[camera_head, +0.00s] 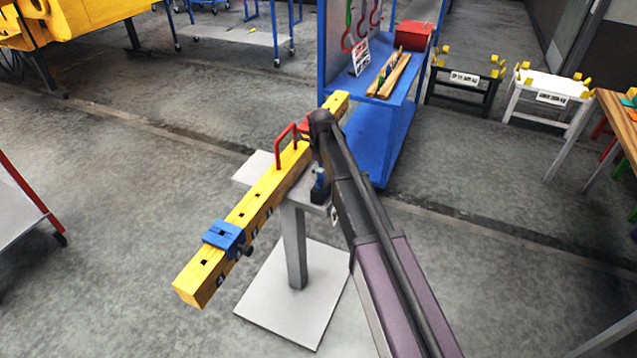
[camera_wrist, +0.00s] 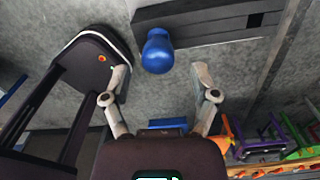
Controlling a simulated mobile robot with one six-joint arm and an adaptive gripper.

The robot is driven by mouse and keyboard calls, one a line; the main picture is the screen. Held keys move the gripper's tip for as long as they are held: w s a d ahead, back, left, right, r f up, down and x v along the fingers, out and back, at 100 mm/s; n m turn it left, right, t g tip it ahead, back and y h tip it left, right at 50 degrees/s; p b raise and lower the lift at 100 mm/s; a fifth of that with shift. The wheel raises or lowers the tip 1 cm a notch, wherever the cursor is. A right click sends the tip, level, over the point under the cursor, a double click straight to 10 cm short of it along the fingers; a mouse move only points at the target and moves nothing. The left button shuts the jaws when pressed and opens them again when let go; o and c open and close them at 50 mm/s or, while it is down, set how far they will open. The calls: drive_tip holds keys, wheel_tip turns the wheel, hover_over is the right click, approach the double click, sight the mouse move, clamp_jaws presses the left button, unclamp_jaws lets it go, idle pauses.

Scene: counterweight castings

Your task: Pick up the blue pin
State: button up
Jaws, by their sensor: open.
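The blue pin (camera_wrist: 157,52) shows in the wrist view as a rounded, glossy blue knob. It is beside the long edge of a dark grey bar (camera_wrist: 215,18); whether it is seated in the bar I cannot tell. My gripper (camera_wrist: 161,72) is open and empty, with one finger on each side below the knob. The knob lies just past the fingertips, slightly left of their middle. In the head view my arm hides most of the gripper. A small blue patch (camera_head: 320,181) shows beside the arm above the pedestal; I cannot tell what it is.
A yellow beam (camera_head: 265,203) with a red handle (camera_head: 280,147) and a blue sliding clamp (camera_head: 224,237) lies across a grey pedestal (camera_head: 294,245). A blue rack (camera_head: 375,140) stands close behind. Floor is open at the left front.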

sight(320, 182)
drive_tip(key=shift+f, duration=0.1)
drive_tip(key=shift+a+f+b, duration=0.1)
drive_tip(key=shift+f+b, duration=2.45)
drive_tip(key=shift+b, duration=0.1)
clamp_jaws()
drive_tip(key=shift+r, duration=0.2)
wheel_tip(320, 182, up, 10)
drive_tip(key=p, duration=1)
drive_tip(key=shift+f, duration=0.15)
drive_tip(key=shift+r+p, duration=1.5)
drive_tip(key=shift+p, duration=0.05)
